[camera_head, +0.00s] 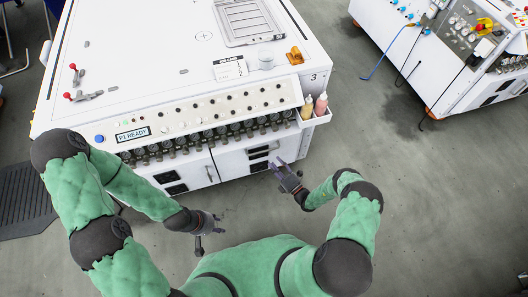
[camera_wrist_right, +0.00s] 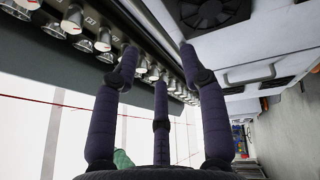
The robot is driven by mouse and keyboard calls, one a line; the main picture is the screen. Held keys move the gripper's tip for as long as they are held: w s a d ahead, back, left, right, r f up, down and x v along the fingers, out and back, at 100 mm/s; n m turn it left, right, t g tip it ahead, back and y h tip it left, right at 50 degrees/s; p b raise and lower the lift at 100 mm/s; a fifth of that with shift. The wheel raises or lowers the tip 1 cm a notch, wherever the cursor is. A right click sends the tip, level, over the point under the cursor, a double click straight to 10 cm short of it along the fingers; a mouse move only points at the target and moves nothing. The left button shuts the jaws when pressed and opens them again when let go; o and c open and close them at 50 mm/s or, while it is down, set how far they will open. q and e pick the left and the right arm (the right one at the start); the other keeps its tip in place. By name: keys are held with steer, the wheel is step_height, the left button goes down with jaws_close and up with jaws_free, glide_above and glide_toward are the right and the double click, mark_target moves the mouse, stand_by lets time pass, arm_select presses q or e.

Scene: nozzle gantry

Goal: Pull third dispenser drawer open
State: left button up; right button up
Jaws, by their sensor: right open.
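My right gripper (camera_head: 279,164) is just right of the stack, open and empty. In the right wrist view its dark fingers (camera_wrist_right: 158,72) are spread apart, with a metal handle (camera_wrist_right: 250,73) on a pale front beyond them to the right. No finger touches that handle. My left gripper (camera_head: 216,222) hangs in front of the machine, away from the drawers; its opening is unclear.
A row of knobs (camera_head: 205,138) juts from the machine's front above the drawers. A side bin with two bottles (camera_head: 314,108) sticks out at the right corner. Another white machine (camera_head: 440,60) stands at the upper right. The grey floor (camera_head: 400,180) between is clear.

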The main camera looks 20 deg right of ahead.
mark_target(264, 151)
steer(key=b+x, duration=0.1)
steer(key=x, duration=0.7)
steer(key=shift+w+a+r, duration=0.1)
steer(key=shift+w+a, duration=0.1)
steer(key=shift+w, duration=0.15)
jaws_close()
